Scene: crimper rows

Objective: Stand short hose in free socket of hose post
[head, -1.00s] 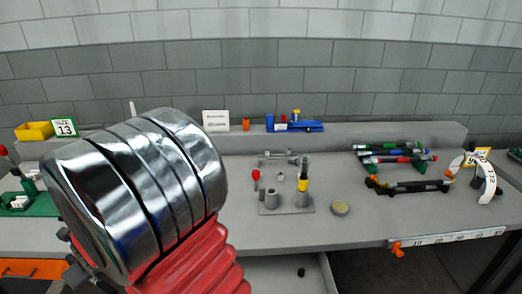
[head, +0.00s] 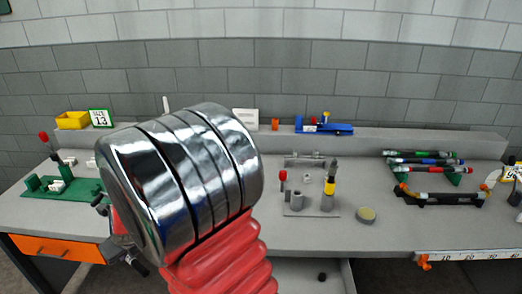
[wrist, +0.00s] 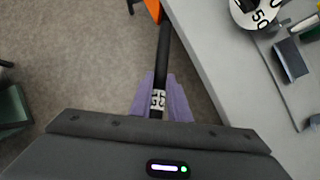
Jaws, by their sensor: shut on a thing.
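My gripper (wrist: 160,92) has purple fingers, shut on a black short hose (wrist: 163,60) with a white patterned band between the fingers. The hose points away from the gripper, over the floor beside the grey bench edge. In the head view my chrome and red arm fills the left foreground, and the held hose cannot be made out.
Racks with coloured hoses (head: 425,160) stand farther right. A blue tool (head: 323,128) sits on the back ledge. A green tray (head: 62,190) is at left, above an orange drawer (head: 58,248). An open drawer (head: 295,275) juts out in front.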

